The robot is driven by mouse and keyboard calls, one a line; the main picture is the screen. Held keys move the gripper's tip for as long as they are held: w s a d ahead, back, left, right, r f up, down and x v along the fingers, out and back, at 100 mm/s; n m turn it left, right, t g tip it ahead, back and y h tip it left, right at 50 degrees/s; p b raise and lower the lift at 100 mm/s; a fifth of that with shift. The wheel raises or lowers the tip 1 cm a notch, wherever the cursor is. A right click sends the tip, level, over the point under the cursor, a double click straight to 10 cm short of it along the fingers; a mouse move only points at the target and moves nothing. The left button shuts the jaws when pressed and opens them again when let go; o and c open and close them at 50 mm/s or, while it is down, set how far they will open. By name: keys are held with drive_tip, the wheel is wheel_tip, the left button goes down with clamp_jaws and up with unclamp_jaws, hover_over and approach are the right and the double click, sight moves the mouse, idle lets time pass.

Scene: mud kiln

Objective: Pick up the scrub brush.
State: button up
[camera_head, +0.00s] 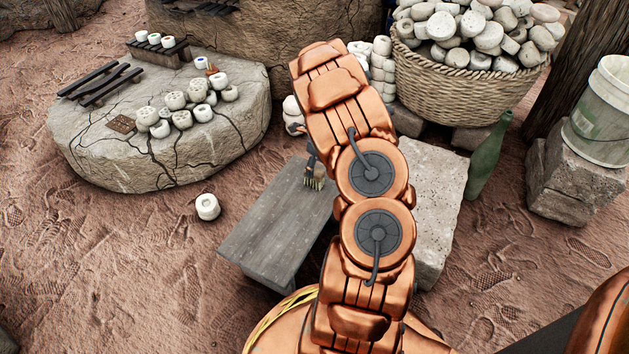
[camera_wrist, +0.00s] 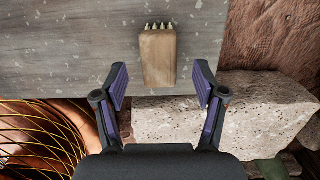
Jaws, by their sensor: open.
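The scrub brush (camera_wrist: 159,58) has a wooden block body with pale bristles showing at its far end. It rests on a grey wooden bench (camera_wrist: 75,50), close to the edge nearest my gripper. My gripper (camera_wrist: 160,80) is open and empty, with its purple-padded fingers to the left and right of the brush's near end, apart from it. In the head view the brush (camera_head: 315,179) shows beside my arm at the bench's far end, partly hidden by the arm. Most of my gripper is hidden there.
A pale stone block (camera_head: 432,200) stands right of the bench (camera_head: 275,225). A green bottle (camera_head: 487,160), a wicker basket (camera_head: 455,90) of white pieces and a bucket (camera_head: 600,115) are further right. A round stone slab (camera_head: 90,155) with small pots is at left. The bench's near part is clear.

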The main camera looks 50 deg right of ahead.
drive_tip(key=shift+w+a+f+b, duration=0.15)
drive_tip(key=shift+f+b, duration=0.65)
drive_tip(key=shift+f, duration=0.8)
drive_tip(key=shift+w+f+b, duration=0.15)
drive_tip(key=shift+f+b, duration=0.6)
drive_tip(key=shift+f, duration=0.8)
drive_tip(key=shift+r, duration=0.1)
clamp_jaws()
wheel_tip(320, 180, up, 4)
drive_tip(key=shift+w+f+p, duration=0.15)
drive_tip(key=shift+p, duration=1.05)
drive_tip(key=s+a+p, duration=0.1)
drive_tip(key=s+a, duration=0.1)
drive_tip(key=s, duration=0.2)
drive_tip(key=s+a+p, duration=0.1)
drive_tip(key=s+a, duration=0.1)
drive_tip(key=s, duration=0.2)
drive_tip(key=s+a+r+p, duration=0.1)
drive_tip(key=s+a, duration=0.2)
drive_tip(key=s, duration=0.1)
drive_tip(key=shift+r+p, duration=0.1)
drive_tip(key=shift+p, duration=0.3)
drive_tip(key=shift+s+a, duration=0.3)
drive_tip(key=shift+s, duration=0.25)
drive_tip(key=shift+s+a, duration=0.25)
drive_tip(key=shift+s, duration=0.25)
